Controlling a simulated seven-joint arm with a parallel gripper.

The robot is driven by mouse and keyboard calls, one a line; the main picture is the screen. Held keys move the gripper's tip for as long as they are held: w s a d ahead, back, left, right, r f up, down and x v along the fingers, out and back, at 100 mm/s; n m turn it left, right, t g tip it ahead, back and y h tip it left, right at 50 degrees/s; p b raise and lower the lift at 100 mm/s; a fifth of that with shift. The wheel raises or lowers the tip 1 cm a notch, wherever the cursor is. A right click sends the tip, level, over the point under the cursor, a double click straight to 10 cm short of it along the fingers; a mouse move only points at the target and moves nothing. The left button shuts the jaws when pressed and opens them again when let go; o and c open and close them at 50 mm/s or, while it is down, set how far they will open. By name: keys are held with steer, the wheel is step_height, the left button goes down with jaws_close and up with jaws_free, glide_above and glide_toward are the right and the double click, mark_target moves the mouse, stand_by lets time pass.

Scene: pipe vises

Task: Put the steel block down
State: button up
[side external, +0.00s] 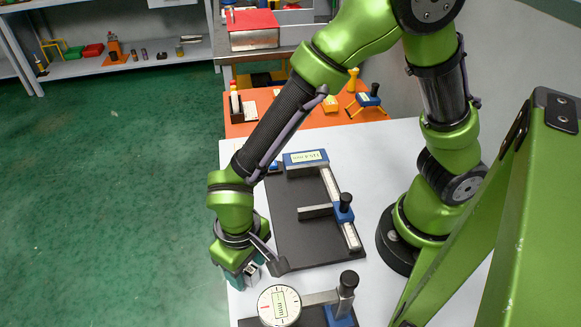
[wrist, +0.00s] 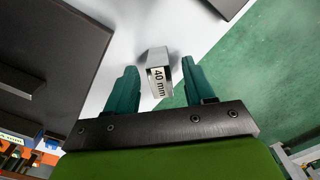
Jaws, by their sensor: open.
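The steel block (wrist: 157,72), marked "40 mm", sits between the two teal fingers of my gripper (wrist: 161,88) in the wrist view. Gaps show on both sides of it, so the fingers are apart from it. The block appears to rest on the white table (wrist: 200,50) near the table's edge. In the side view my gripper (side external: 248,276) points down at the table's left edge, and a small part of the block (side external: 251,269) shows beside the fingers.
A round dial gauge (side external: 279,306) on another vise stands close in front. The table edge and green floor (side external: 120,200) are at the left.

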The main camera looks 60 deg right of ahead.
step_height(320, 180, up, 12)
steer(key=f, duration=0.1)
steer(key=d+r+m+t+y, duration=0.1)
steer(key=d+r, duration=0.4)
steer(key=d, duration=0.6)
steer(key=d+r+m+t+y, duration=0.1)
steer(key=d+r+m+t, duration=0.2)
steer(key=d+r+t, duration=0.3)
steer(key=d, duration=0.4)
steer(key=shift+s+d+r, duration=0.25)
steer(key=shift+s+d, duration=0.05)
steer(key=shift+d, duration=0.1)
